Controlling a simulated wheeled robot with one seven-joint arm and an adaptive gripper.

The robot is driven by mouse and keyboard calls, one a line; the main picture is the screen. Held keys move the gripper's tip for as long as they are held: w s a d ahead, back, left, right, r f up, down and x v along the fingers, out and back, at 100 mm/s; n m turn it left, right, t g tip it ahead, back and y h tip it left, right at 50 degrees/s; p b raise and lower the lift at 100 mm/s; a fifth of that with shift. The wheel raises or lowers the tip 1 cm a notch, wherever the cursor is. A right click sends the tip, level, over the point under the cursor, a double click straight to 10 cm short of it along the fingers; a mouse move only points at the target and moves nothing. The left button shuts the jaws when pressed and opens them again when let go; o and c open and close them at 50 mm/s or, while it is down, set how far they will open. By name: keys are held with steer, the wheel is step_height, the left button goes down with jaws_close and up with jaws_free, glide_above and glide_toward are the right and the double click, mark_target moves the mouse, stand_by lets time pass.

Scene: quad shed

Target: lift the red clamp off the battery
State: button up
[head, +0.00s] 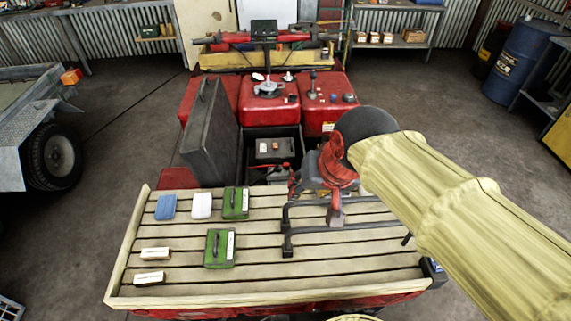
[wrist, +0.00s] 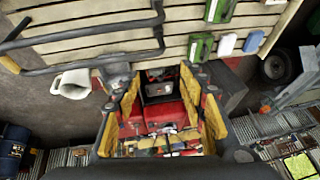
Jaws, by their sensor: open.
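The battery (head: 268,150) is a dark box with a grey top, sitting in the open black bay of the red quad. It also shows between my fingers in the wrist view (wrist: 158,89). My gripper (head: 313,198) is open, to the right of the battery and nearer the slatted deck in the head view. In the wrist view my gripper's two yellow-edged fingers (wrist: 158,78) stand apart, with nothing visibly held between them.
A tall black panel (head: 207,130) stands upright left of the bay. A dark tubular rack (head: 287,228) stands on the slatted deck (head: 190,272). Green boxes (head: 219,248), a blue block (head: 166,207), a white block (head: 202,205) and pale blocks (head: 150,279) lie on the deck's left.

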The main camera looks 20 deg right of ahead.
steer(key=w+m, duration=0.4)
steer(key=w, duration=0.5)
steer(key=m+g+y+p, duration=0.1)
steer(key=m+g+y, duration=0.1)
steer(key=m, duration=2.1)
glide_above(287, 164)
steer(key=s+d, duration=0.2)
steer(key=s, duration=0.1)
step_height(287, 164, down, 40)
steer(key=x, duration=0.3)
steer(key=b+x, duration=0.1)
steer(key=x, duration=0.3)
steer(key=shift+w+a, duration=0.25)
steer(key=shift+w, duration=0.05)
steer(key=shift+c, duration=0.8)
steer(key=shift+r+t, duration=0.1)
steer(key=shift+t, duration=0.2)
jaws_close()
